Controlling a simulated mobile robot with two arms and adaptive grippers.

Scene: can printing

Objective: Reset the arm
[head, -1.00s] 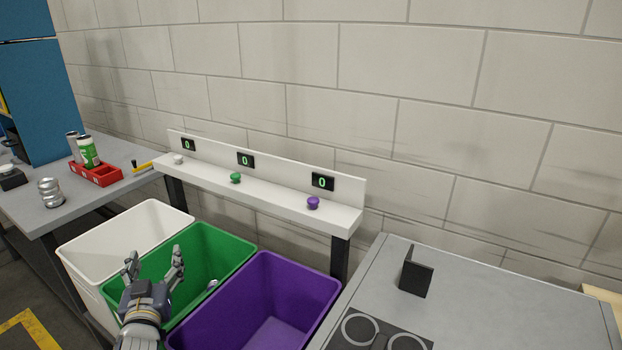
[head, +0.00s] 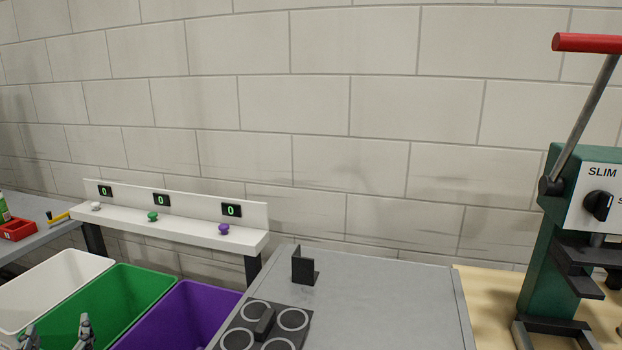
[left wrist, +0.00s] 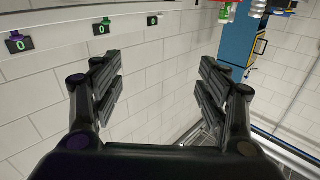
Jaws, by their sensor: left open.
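My left gripper (head: 56,332) shows at the bottom left edge of the head view, over the green bin (head: 125,285). Only its fingertips are in the frame. In the left wrist view the left gripper (left wrist: 162,88) is open, its two fingers wide apart with nothing between them. My right gripper is in neither view.
A white bin (head: 85,262) and a purple bin (head: 190,310) flank the green one. Above them runs a white shelf (head: 185,232) with buttons and counters reading 0. A grey table (head: 390,300) is mostly clear. A green press (head: 545,260) stands at right.

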